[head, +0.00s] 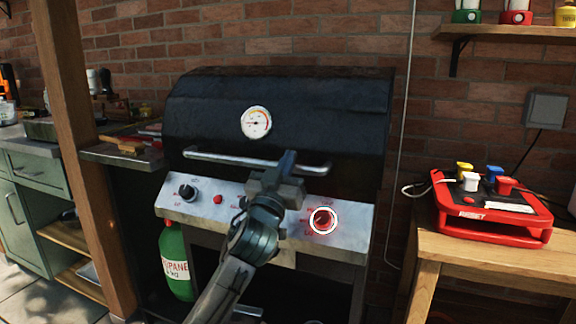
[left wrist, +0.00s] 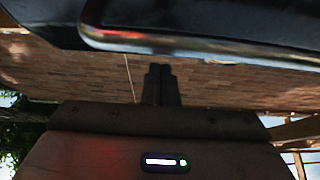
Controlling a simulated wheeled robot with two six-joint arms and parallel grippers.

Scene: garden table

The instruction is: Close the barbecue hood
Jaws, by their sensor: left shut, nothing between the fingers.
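The barbecue (head: 345,215) stands against the brick wall. Its black hood (head: 330,110) is down, its lower front edge right above the steel control panel. A round thermometer is on the hood's front. The steel hood handle (head: 225,157) runs across the hood's lower front. My left gripper (head: 289,157) is shut and empty, in front of the handle's right half, hiding part of it. I cannot tell whether it touches the handle. In the left wrist view, the shut fingers (left wrist: 161,70) point toward a bar-like handle (left wrist: 190,42) at the top. My right gripper is out of view.
A wooden post (head: 75,130) and a side shelf with a brush are at left. A green propane bottle (head: 176,260) sits below the panel.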

